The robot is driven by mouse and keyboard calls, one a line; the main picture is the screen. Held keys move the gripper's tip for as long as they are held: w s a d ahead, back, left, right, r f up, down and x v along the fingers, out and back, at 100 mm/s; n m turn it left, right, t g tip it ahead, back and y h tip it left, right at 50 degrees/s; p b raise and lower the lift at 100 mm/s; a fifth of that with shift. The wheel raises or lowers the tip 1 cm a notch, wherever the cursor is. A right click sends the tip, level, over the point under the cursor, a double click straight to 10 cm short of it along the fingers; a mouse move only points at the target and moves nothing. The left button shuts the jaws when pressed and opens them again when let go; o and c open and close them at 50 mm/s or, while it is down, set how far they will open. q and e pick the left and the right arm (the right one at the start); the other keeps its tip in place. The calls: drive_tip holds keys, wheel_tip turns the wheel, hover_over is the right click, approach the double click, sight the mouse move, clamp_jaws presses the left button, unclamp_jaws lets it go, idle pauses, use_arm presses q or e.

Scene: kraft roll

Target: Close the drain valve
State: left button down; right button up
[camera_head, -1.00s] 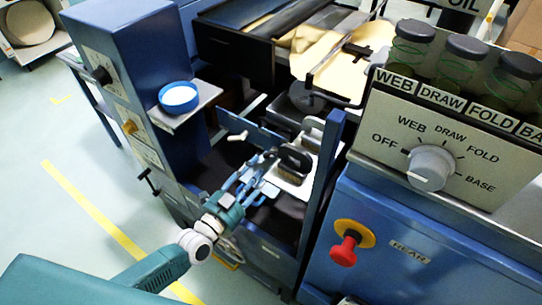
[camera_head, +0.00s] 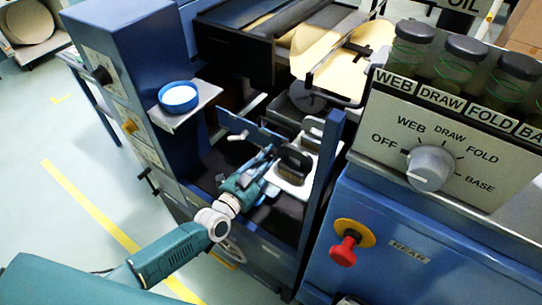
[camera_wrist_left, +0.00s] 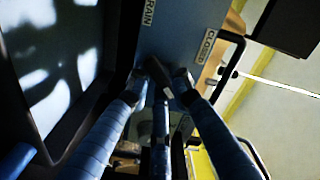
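In the left wrist view, a dark lever-like part (camera_wrist_left: 160,110) lies between the two blue fingers of my left gripper (camera_wrist_left: 160,84); it appears to be the drain valve's handle. A partly cut-off "DRAIN" label (camera_wrist_left: 149,12) and a "CLOSED" label (camera_wrist_left: 207,46) sit on the blue-grey panel (camera_wrist_left: 180,25) beyond it. The fingers stand apart around the dark part; contact is unclear. In the head view, my left gripper (camera_head: 264,164) reaches into the machine's open bay, and I cannot make out the valve there. My right gripper is not in view.
A blue post (camera_head: 322,185) and dark blocks on a white plate (camera_head: 293,180) stand close right of the gripper. A blue-rimmed dish (camera_head: 178,97) sits on a side shelf. A selector knob (camera_head: 431,167) and red button (camera_head: 344,250) are at right. The floor at left is clear.

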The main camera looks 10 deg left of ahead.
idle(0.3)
use_arm(q)
drive_tip(key=n, duration=0.3)
drive_tip(key=n+b, duration=0.1)
drive_tip(key=n, duration=0.6)
drive_tip(key=n+b, duration=0.1)
drive_tip(key=n, duration=0.2)
drive_tip(key=shift+a+r, duration=0.15)
drive_tip(key=n+b, duration=0.1)
drive_tip(key=n, duration=0.3)
drive_tip(key=shift+a+r+n+b, duration=0.1)
drive_tip(key=shift+a+n+b, duration=0.05)
drive_tip(key=shift+n+b, duration=0.2)
drive_tip(key=shift+n, duration=0.25)
drive_tip(key=c, duration=1.6)
unclamp_jaws()
drive_tip(key=shift+w, duration=0.1)
